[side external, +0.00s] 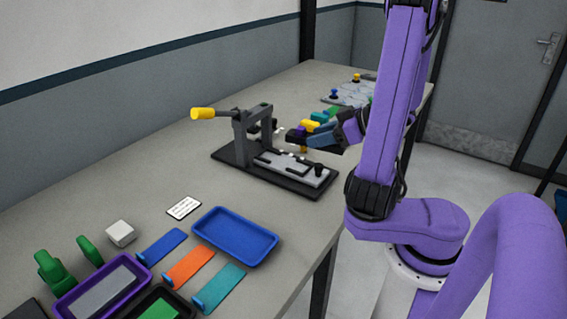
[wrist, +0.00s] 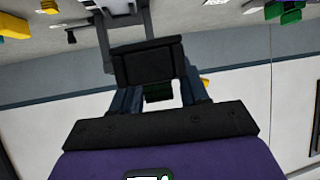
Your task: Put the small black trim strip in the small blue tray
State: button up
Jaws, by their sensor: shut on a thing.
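The small blue tray (side external: 268,251) lies on the table's near part and looks empty. My gripper (side external: 298,137) is above the clamp fixture (side external: 222,153), beside its grey upright, well away from the tray. It is shut on a dark piece, seen as a black block (wrist: 148,64) between the fingers in the wrist view. Whether this is the small black trim strip I cannot tell for sure. Black strips also lie on the fixture's grey plate (side external: 307,176), too small to tell apart.
Blue, orange (side external: 188,266) and teal (side external: 219,287) flat pieces lie in front of the tray. A purple-rimmed tray (side external: 67,303), a white cube (side external: 120,233) and a label card (side external: 184,207) are to the left. The fixture's yellow handle (side external: 202,114) sticks out left. Bare table lies between fixture and blue tray.

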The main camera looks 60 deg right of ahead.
jog(key=shift+s, duration=0.25)
jog(key=w+d+f, duration=0.2)
jog(key=w+f, duration=0.1)
jog(key=w, duration=0.4)
send_over(288, 163)
jog(key=s, duration=0.2)
jog(key=f, duration=0.3)
jog(key=a+f, duration=0.1)
jog(key=shift+w+f, duration=0.1)
jog(key=shift+f, duration=0.3)
jog(key=shift+w+d+f, duration=0.3)
jog(key=shift+w+f, duration=0.35)
jog(key=shift+f, duration=0.2)
jog(key=shift+w+f, duration=0.2)
jog(key=shift+f, duration=1.45)
grip_shut()
jog(key=o, duration=1.2)
grip_release()
jog(key=shift+d, duration=0.1)
jog(key=shift+c, duration=0.2)
